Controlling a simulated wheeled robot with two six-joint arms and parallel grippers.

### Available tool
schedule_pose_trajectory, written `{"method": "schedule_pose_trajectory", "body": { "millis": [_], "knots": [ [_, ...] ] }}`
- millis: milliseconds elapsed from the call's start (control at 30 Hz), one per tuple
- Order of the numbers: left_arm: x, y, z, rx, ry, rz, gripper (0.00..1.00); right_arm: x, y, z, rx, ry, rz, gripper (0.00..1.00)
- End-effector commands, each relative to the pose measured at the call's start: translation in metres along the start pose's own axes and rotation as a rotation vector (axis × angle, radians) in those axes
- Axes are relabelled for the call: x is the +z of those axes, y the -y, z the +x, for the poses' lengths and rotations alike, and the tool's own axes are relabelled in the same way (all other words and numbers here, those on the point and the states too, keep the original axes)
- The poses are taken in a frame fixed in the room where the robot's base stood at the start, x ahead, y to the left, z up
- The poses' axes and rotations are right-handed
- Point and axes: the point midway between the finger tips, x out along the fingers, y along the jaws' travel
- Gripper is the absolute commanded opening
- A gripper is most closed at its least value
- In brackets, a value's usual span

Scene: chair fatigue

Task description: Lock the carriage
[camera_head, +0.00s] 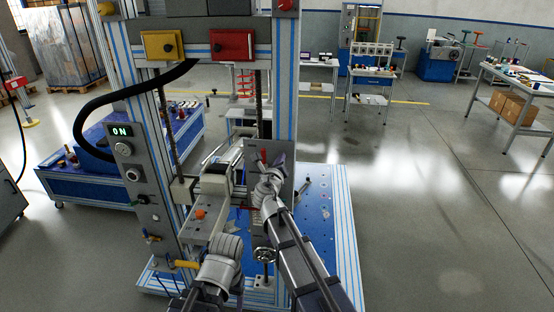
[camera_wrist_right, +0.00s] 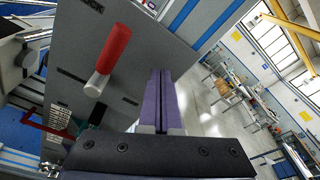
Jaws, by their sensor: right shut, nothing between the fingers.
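A grey panel (camera_head: 284,158) stands upright on the carriage (camera_head: 213,187) in the machine frame. A red-handled lever (camera_wrist_right: 113,50) with a pale metal stem sticks out of this panel (camera_wrist_right: 160,55) in the wrist view, and its red also shows in the head view (camera_head: 263,157). Part of a printed word ending in "CK" is near the panel's upper edge. My right gripper (camera_wrist_right: 159,76) has its purple fingers together, empty, in front of the panel and right of the red lever, apart from it. In the head view the right gripper (camera_head: 279,161) is at the panel. My left wrist is low in front; its fingers are hidden.
A small handwheel (camera_head: 264,255) is below my right arm. A blue perforated base plate (camera_head: 318,213) lies to the right. Open floor is farther right.

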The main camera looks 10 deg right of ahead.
Motion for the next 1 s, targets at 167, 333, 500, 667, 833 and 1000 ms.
{"method": "schedule_pose_trajectory", "body": {
  "millis": [167, 333, 500, 667, 833, 1000],
  "knots": [
    [0.000, 0.000, 0.000, 0.000, 0.000, 0.000, 0.71, -0.003, -0.002, -0.031, 0.001, 0.001, -0.001, 0.00],
    [0.000, 0.000, 0.000, 0.000, 0.000, 0.000, 0.71, -0.006, -0.006, -0.065, 0.002, 0.001, 0.000, 0.00],
    [0.000, 0.000, 0.000, 0.000, 0.000, 0.000, 0.71, -0.007, -0.010, -0.092, 0.001, 0.000, -0.001, 0.00],
    [0.000, 0.000, 0.000, 0.000, 0.000, 0.000, 0.71, -0.008, -0.011, -0.100, -0.002, -0.001, -0.001, 0.00],
    [0.000, 0.000, 0.000, 0.000, 0.000, 0.000, 0.71, -0.007, -0.011, -0.099, -0.002, -0.001, -0.001, 0.00],
    [0.000, 0.000, 0.000, 0.000, 0.000, 0.000, 0.71, -0.013, -0.008, -0.099, -0.007, -0.019, 0.043, 0.00]
  ]
}}
